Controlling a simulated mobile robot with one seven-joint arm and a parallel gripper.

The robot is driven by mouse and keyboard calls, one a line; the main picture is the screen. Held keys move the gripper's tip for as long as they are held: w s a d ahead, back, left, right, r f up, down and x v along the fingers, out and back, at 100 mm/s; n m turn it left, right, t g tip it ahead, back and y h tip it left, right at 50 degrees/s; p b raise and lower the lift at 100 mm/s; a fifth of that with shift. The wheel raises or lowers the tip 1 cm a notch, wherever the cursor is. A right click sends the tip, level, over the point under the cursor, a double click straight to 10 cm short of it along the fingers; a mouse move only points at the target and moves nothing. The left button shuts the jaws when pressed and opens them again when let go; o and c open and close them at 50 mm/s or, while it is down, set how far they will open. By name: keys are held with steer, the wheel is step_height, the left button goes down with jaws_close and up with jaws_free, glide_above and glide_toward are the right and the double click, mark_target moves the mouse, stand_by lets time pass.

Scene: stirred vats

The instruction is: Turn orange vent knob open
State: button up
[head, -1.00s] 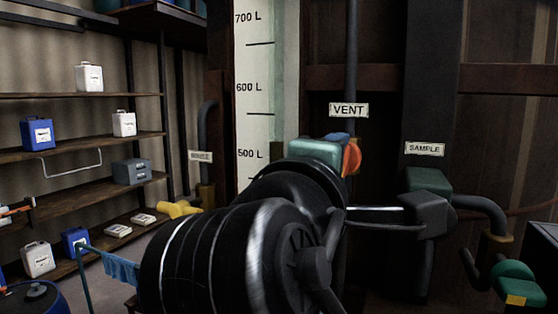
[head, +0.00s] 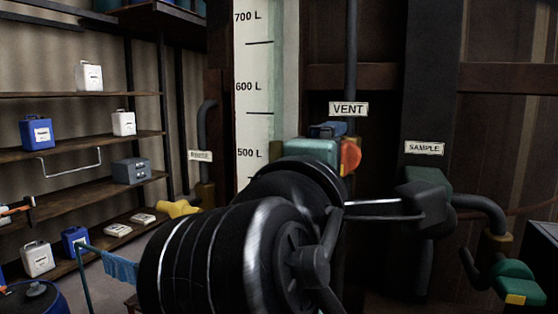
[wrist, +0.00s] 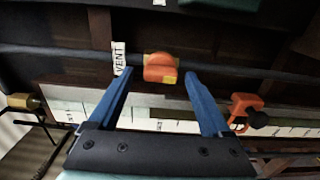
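The orange vent knob (wrist: 160,69) has a small yellow patch and sits on a dark pipe beside the VENT label (wrist: 119,58) in the wrist view. My gripper (wrist: 159,74) is open, its two blue fingers on either side of the knob in that picture with gaps to both. I cannot tell whether the fingertips reach past its face. In the head view, orange (head: 350,156) shows just right of my gripper's teal body (head: 312,151), below the VENT label (head: 348,109). My arm hides the area below and left of it.
A dark vertical pipe (head: 351,60) runs above the VENT label. The level scale (head: 253,90) stands to the left. A SAMPLE label (head: 425,148) and a green-handled tap (head: 515,280) are at right. Another orange handle (wrist: 244,108) shows right of my fingers in the wrist view.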

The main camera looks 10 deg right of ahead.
steer(key=v, duration=1.3)
steer(key=a+f+m+t+y+b, duration=0.7)
steer(key=m+t+y+b, duration=0.3)
steer(key=b, duration=0.7)
steer(key=shift+a+f+m+t, duration=0.25)
steer(key=shift+f+m+t, duration=0.5)
steer(key=shift+t, duration=0.45)
